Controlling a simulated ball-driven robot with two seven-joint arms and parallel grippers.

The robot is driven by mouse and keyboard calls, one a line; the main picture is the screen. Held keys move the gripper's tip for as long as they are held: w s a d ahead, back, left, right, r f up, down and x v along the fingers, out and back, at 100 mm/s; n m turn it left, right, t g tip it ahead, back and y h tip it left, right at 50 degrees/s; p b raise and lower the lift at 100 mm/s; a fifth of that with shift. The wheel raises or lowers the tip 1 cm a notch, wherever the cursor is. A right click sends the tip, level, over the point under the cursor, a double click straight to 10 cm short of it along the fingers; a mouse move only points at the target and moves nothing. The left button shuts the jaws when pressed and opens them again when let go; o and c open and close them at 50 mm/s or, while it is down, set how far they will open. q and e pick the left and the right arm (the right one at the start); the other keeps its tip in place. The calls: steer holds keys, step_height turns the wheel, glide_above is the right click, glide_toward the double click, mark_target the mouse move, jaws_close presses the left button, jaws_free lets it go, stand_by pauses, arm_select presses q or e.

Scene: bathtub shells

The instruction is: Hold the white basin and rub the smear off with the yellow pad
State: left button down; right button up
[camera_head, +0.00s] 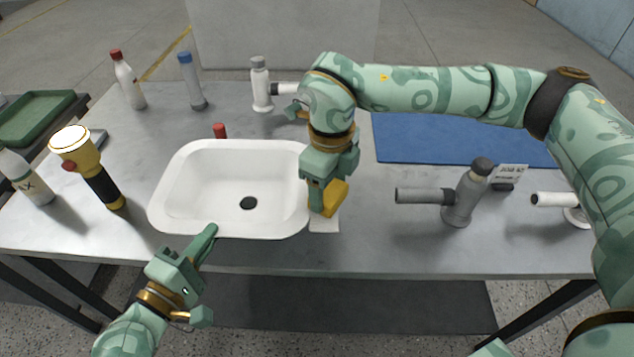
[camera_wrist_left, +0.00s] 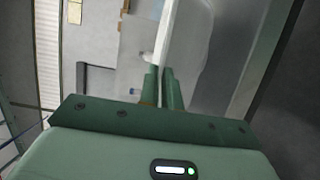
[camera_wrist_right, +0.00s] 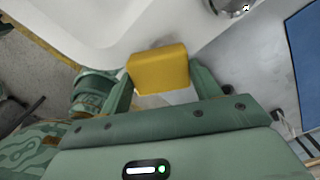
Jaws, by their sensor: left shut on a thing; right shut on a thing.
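The white basin (camera_head: 175,200) stands on the grey table with a dark drain hole in its floor. My left gripper (camera_head: 211,231) is shut on its near rim; the left wrist view shows the fingers (camera_wrist_left: 161,84) pinching the thin white edge (camera_wrist_left: 167,35). My right gripper (camera_head: 322,203) is shut on the yellow pad (camera_head: 336,196), just beside the basin's right rim. The pad (camera_wrist_right: 160,70) sits between the fingers in the right wrist view, with the white basin (camera_wrist_right: 95,22) beyond it. I cannot make out a clear smear; my right arm hides part of the right rim.
A small white flat piece (camera_head: 325,226) lies below the pad. A yellow-black flashlight (camera_head: 88,166) and bottles (camera_head: 127,80) stand left and behind. A blue mat (camera_head: 430,140) and a grey tap-like fitting (camera_head: 460,200) are to the right. A red-capped item (camera_head: 219,130) is behind the basin.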

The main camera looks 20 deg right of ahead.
arm_select(q)
steer(key=shift+f, duration=0.1)
arm_select(e)
steer(key=shift+s+a, duration=0.3)
steer(key=shift+s, duration=0.4)
steer(key=shift+w+a, duration=0.45)
steer(key=shift+a, duration=0.35)
steer(key=shift+w+a, duration=0.4)
steer(key=shift+a, duration=0.4)
steer(key=d, duration=0.1)
steer(key=s+d, duration=0.1)
steer(key=d, duration=0.1)
steer(key=shift+s, duration=0.25)
steer(key=shift+d+r, duration=0.15)
steer(key=shift+s+r, duration=0.1)
steer(key=shift+r, duration=3.75)
arm_select(q)
steer(key=c, duration=1.5)
jaws_free()
steer(key=v, duration=1.2)
steer(key=shift+a, duration=0.1)
